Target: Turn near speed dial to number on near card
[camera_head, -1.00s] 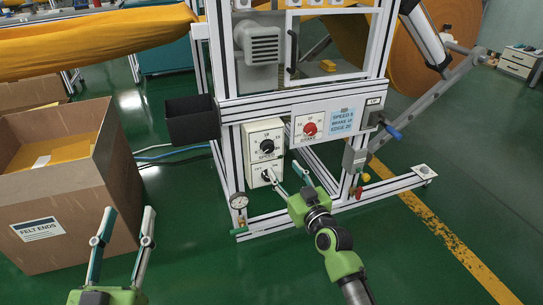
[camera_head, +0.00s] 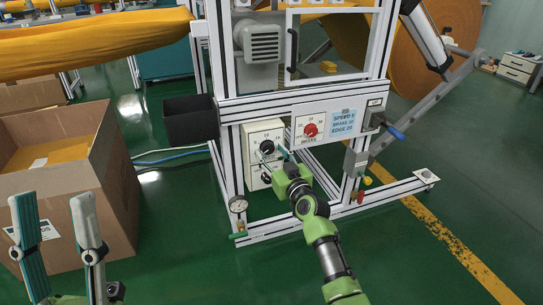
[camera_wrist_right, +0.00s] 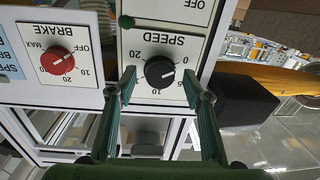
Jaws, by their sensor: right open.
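The black speed dial (camera_head: 267,147) is on a white panel at the front of the machine frame. In the right wrist view the speed dial (camera_wrist_right: 160,72) shows close up, with numbers around it and its pointer line visible. My right gripper (camera_wrist_right: 160,82) is open, its fingers apart on either side of the dial; whether they touch it I cannot tell. The blue card (camera_head: 345,124) on the machine reads "SPEED 5, BRAKE 10, EDGE 20", with small, hard-to-read digits. My left gripper (camera_head: 55,215) is open and empty at the lower left, in front of the box.
A red brake dial (camera_head: 310,130) sits right of the speed dial. A cardboard box (camera_head: 105,170) stands at left. A black bin (camera_head: 190,119) juts from the frame, and a gauge (camera_head: 238,205) is low on it. Green floor is clear in front.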

